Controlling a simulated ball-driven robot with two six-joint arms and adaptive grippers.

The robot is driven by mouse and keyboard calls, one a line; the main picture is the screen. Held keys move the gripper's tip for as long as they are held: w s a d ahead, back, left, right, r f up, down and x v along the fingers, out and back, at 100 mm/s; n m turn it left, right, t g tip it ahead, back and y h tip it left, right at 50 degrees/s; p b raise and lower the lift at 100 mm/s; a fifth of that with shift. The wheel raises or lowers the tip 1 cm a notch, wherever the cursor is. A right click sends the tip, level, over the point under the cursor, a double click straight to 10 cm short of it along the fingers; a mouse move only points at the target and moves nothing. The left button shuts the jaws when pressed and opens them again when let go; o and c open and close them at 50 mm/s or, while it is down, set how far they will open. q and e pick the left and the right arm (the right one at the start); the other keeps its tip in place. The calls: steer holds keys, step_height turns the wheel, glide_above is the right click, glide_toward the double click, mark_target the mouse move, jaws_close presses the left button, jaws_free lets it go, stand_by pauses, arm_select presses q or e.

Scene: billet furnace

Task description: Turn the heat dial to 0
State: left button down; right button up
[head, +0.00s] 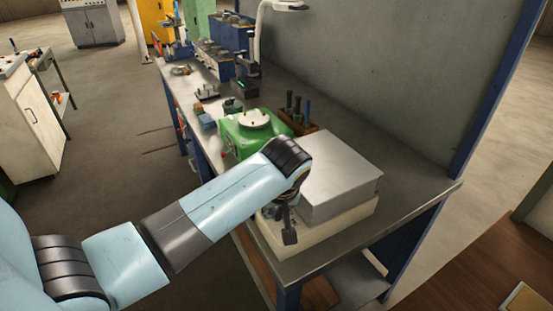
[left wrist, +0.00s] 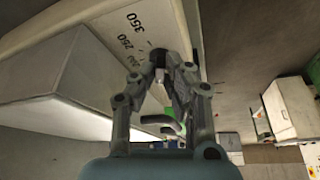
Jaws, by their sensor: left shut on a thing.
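The billet furnace has a grey metal hood (head: 338,178) on a cream base (head: 325,226) at the near end of the workbench. The heat dial (left wrist: 157,58) is a small dark knob beside these numbers, mostly hidden between the fingers. My left gripper (head: 286,228) is at the furnace's front and is shut on the dial; it also shows in the left wrist view (left wrist: 162,66). The dial's pointer and the 0 mark are hidden. My right gripper is not in view.
A green machine (head: 247,132) stands just behind the furnace on the workbench (head: 405,200). A wooden holder with tools (head: 300,126) is beside it. Several small items lie farther back. Open floor (head: 110,125) lies left of the bench, and a white cabinet (head: 28,130) stands farther left.

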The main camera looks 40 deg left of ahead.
arm_select(q)
steer(key=shift+w+n+g, duration=0.15)
steer(key=shift+n+g, duration=0.25)
steer(key=shift+n, duration=0.7)
steer(key=shift+y, duration=0.3)
steer(key=shift+r, duration=0.1)
steer(key=c, duration=1.4)
jaws_free()
steer(key=v, duration=1.2)
steer(key=shift+a, duration=0.1)
